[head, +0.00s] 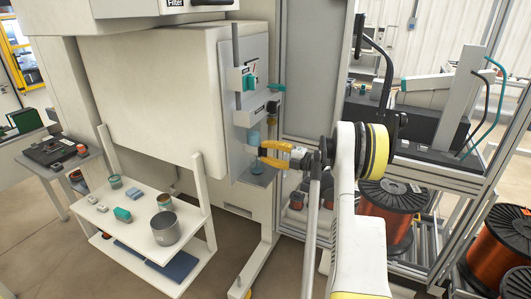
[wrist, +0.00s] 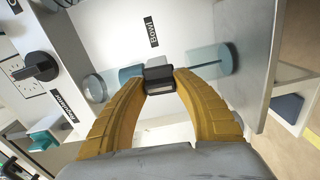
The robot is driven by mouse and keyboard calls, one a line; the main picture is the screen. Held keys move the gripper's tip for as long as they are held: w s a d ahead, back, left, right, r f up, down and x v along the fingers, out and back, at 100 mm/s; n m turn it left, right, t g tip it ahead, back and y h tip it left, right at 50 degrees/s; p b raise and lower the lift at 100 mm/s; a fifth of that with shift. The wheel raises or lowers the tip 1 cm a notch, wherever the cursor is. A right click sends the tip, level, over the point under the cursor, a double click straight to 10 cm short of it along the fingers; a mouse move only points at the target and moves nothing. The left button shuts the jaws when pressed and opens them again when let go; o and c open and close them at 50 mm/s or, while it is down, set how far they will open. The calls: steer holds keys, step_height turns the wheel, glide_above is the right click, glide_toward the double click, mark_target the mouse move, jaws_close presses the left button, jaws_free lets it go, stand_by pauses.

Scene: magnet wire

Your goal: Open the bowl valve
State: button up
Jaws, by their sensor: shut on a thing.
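My gripper (head: 262,153) reaches from the right to the lower part of a grey panel (head: 227,112) on the big cream cabinet. In the wrist view its two yellow fingers (wrist: 159,82) are closed on a small black valve handle (wrist: 158,73). A label that reads BOWL (wrist: 151,33) is beside this handle. A clear bluish cylinder (wrist: 214,62) lies along one side of the handle, and its round end shows. In the head view the bluish bowl (head: 254,137) shows just above the fingers. The fingers hide the handle there.
A black knob (wrist: 40,67) sits on the same panel. A teal lever (head: 249,81) is higher up. A white shelf (head: 128,238) with a grey pot (head: 164,228) stands at lower left. A metal frame and copper wire spools (head: 386,205) are close on the right.

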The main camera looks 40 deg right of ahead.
steer(key=shift+n, duration=0.4)
steer(key=o, duration=1.2)
steer(key=v, duration=1.2)
